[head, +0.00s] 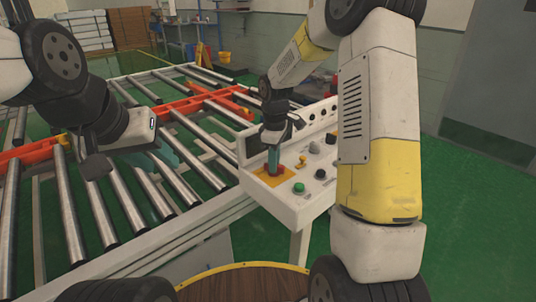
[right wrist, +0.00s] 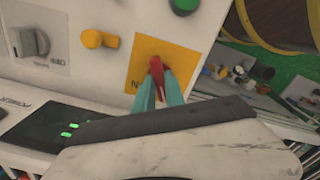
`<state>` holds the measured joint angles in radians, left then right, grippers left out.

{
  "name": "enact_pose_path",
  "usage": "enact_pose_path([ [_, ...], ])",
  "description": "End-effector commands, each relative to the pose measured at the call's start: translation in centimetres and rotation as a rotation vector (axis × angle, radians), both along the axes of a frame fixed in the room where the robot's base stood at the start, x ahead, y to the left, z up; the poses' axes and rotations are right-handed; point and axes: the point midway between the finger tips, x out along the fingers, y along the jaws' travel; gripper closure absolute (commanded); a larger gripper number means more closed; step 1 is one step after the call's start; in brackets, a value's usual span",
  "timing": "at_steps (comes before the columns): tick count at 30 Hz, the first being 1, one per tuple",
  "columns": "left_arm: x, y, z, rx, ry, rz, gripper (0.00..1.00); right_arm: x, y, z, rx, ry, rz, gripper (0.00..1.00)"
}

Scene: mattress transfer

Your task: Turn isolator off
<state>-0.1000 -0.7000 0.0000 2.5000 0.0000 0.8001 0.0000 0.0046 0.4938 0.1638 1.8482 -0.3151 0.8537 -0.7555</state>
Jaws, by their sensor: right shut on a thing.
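The isolator is a red handle (right wrist: 157,75) on a yellow plate (right wrist: 183,58) in the right wrist view. In the head view its red base (head: 273,171) and yellow plate (head: 262,178) show at the near left end of the white control panel (head: 312,207). My right gripper (head: 272,165) points down onto it. Its teal fingers (right wrist: 159,88) are shut on the red handle, one on each side. My left gripper (head: 161,156) hangs over the rollers at left, away from the panel. Its fingers are partly hidden, so its opening is unclear.
Beside the isolator are a green button (head: 299,188), a yellow knob (head: 301,162) and a grey knob (head: 314,147). A roller conveyor (head: 110,215) with orange rails lies left of the panel. My right arm covers part of the panel's right side.

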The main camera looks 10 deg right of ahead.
Motion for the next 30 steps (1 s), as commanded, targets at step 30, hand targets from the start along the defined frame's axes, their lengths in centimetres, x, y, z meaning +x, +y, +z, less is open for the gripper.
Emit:
enact_pose_path([
  [30,0.0,0.0,0.0,0.0,0.0,0.0,0.64,0.1,-0.03,0.1,0.0,-0.003,0.278,1.0],
])
